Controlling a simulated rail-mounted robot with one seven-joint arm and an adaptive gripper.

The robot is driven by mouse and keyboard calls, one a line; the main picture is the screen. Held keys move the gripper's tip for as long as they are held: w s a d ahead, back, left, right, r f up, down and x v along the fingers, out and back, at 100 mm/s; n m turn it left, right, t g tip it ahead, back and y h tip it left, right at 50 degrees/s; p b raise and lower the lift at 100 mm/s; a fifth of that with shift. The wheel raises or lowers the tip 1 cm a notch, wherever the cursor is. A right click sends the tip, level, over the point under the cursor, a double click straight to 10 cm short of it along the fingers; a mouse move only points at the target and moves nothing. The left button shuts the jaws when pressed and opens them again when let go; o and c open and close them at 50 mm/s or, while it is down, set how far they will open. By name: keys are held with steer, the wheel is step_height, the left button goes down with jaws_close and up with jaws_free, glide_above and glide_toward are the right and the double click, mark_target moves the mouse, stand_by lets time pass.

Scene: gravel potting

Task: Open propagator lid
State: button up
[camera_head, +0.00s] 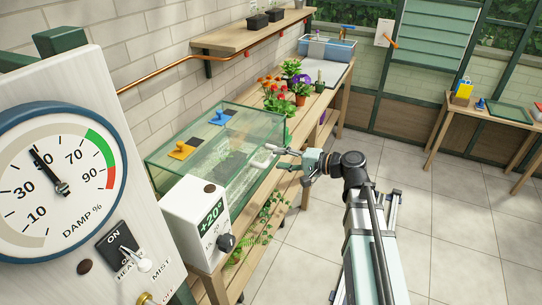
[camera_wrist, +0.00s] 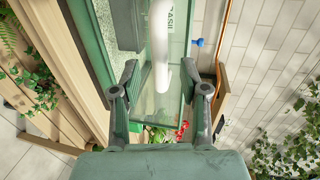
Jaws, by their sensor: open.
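The propagator (camera_head: 222,178) is a clear green-tinted glass box on the wooden bench. Its lid (camera_head: 206,147) lies on top and looks closed, with a yellow and a blue knob on it. A white bar handle (camera_head: 262,163) stands out at the lid's right front side. My gripper (camera_head: 282,158) is at this handle, coming from the right. In the wrist view the handle (camera_wrist: 160,45) runs between the two open fingers of my gripper (camera_wrist: 161,78). I cannot tell whether the fingers touch it.
A white control box reading +20° (camera_head: 196,222) stands before the propagator. A large damp gauge panel (camera_head: 75,190) fills the left foreground. Potted flowers (camera_head: 280,98) stand behind the propagator on the bench. A copper pipe (camera_head: 170,82) runs along the wall. The tiled floor at right is clear.

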mark_target(271, 155)
steer(key=shift+x, duration=2.15)
jaws_close()
